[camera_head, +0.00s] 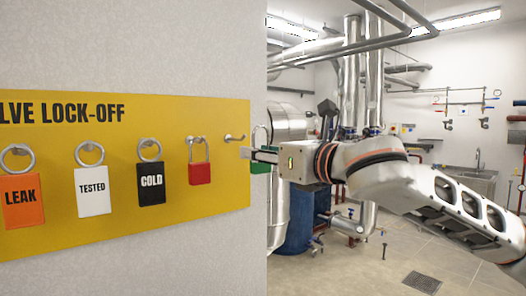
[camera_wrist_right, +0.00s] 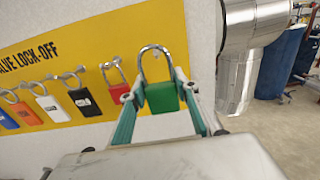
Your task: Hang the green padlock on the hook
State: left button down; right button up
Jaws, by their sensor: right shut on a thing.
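The green padlock (camera_head: 260,165) is between the fingers of my right gripper (camera_head: 248,154), just right of the yellow board's edge. Its body is partly hidden by the gripper in the head view. In the right wrist view the green padlock (camera_wrist_right: 162,98) is upright with its shackle up, and the right gripper (camera_wrist_right: 160,93) is shut on its body from both sides. A bare metal hook (camera_head: 235,137) sticks out near the board's right end, left of the padlock's shackle and apart from it in the head view. My left gripper is not in view.
The yellow lock-off board (camera_head: 120,215) carries a red padlock (camera_head: 200,172) beside the bare hook, then black (camera_head: 151,184), white (camera_head: 93,191) and orange (camera_head: 22,201) tags. Pipes and a blue drum (camera_head: 303,215) stand right of the wall.

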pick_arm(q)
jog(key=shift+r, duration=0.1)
pick_arm(e)
jog(key=shift+w+a, duration=0.2)
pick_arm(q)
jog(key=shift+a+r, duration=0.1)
pick_arm(e)
jog(key=shift+w+a, duration=0.15)
jog(key=shift+w, duration=0.15)
pick_arm(q)
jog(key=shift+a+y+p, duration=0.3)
jog(key=shift+p, duration=0.15)
pick_arm(e)
jog(key=shift+w+a, duration=0.2)
jog(key=shift+w, duration=0.05)
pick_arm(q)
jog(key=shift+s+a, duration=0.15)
pick_arm(e)
jog(key=shift+w+a+f, duration=0.1)
jog(key=shift+w+a, duration=0.1)
jog(key=shift+w, duration=0.1)
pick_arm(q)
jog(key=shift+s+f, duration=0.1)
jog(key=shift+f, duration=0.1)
